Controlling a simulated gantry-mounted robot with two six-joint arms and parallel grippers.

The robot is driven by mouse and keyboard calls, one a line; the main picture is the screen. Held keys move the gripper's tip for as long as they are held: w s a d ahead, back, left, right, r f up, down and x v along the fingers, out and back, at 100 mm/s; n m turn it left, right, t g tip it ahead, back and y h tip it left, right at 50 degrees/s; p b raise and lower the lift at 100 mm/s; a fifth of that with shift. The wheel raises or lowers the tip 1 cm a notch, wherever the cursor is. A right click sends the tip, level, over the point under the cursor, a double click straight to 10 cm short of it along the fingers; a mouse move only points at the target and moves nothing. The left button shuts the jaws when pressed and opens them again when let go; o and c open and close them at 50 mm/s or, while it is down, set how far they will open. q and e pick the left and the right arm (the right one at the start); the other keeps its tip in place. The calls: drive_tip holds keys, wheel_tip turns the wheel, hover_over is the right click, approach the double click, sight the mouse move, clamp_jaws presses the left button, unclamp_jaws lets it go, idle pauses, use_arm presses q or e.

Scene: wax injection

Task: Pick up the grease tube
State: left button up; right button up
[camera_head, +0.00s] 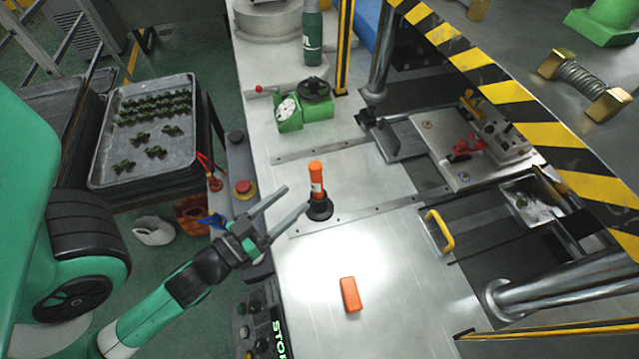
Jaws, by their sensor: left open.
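The grease tube, which I take to be the orange tube with a pale label (316,179), stands upright on the metal worktable (390,265), its lower end at a round black base (320,209). My left gripper (296,198) reaches in from the left, with its two grey fingers apart and pointing at the tube. The fingertips are close to the tube's left side, and the gap between them looks empty. One fingertip appears near the black base; I cannot tell whether it touches. My right gripper is not in view.
An orange block (350,295) lies on the table in front of the tube. A green device (303,112) and a green bottle (312,38) stand farther back. A yellow handle (439,232) and machine with striped guard are to the right. A red button (244,188) sits at the left edge.

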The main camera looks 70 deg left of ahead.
sight(317, 188)
use_arm(q)
drive_tip(key=p+x, duration=0.1)
drive_tip(key=x, duration=0.1)
drive_tip(key=p+x, duration=0.2)
drive_tip(key=x, duration=0.1)
drive_tip(key=shift+w+a+r+p, duration=0.15)
drive_tip(key=shift+w+r+p, duration=0.15)
drive_tip(key=shift+w+p, duration=0.1)
drive_tip(key=shift+w+f, duration=0.1)
drive_tip(key=shift+f, duration=0.05)
drive_tip(key=x, duration=0.5)
drive_tip(key=shift+w+r, duration=0.1)
drive_tip(key=shift+r, duration=0.2)
clamp_jaws()
